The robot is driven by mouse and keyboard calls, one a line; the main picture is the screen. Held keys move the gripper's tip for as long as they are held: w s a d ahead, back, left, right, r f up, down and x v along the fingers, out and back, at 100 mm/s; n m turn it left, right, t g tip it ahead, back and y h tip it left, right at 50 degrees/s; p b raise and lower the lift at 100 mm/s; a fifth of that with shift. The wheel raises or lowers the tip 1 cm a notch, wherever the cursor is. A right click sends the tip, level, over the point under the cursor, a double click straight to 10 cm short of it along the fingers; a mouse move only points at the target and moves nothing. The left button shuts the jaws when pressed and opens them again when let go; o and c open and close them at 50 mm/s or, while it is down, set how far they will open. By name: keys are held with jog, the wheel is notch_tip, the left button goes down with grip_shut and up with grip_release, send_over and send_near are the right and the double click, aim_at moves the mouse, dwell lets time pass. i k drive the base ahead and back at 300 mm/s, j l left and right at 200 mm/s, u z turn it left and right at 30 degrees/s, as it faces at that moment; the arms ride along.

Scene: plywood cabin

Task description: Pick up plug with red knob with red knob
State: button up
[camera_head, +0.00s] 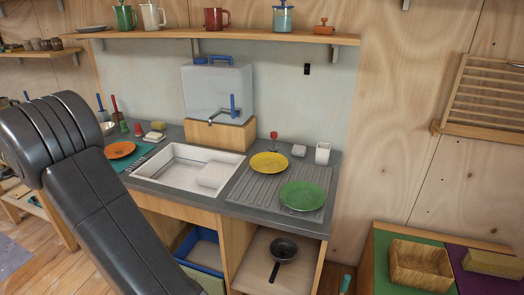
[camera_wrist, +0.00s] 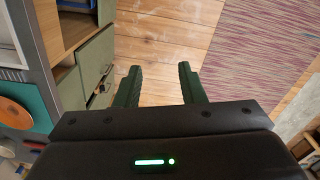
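A small item with a red knob on top (camera_head: 273,136) stands at the back of the grey counter, just behind the yellow plate; it looks like the plug, but its lower part is too small to make out. My gripper (camera_wrist: 160,85) is open and empty in the wrist view, with its two dark green fingers apart over the wooden floor. The red-knobbed item does not show in the wrist view. In the head view my arm covers the left side, and my gripper is out of sight.
The white sink (camera_head: 172,174) lies left of the yellow plate (camera_head: 269,165) and green plate (camera_head: 302,195). A water tank (camera_head: 217,92) stands behind it. A white cup (camera_head: 322,153) is to the right. An orange plate (camera_wrist: 15,113) and open cabinet (camera_wrist: 85,60) show beside my gripper.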

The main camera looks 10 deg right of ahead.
aim_at(273, 135)
jog(key=i+z, duration=0.15)
jog(key=z, duration=1.5)
jog(key=i+j+z, duration=0.15)
jog(key=i+j, duration=0.25)
jog(key=i+j+z, duration=0.15)
jog(key=i+j, duration=0.15)
jog(key=j, duration=0.3)
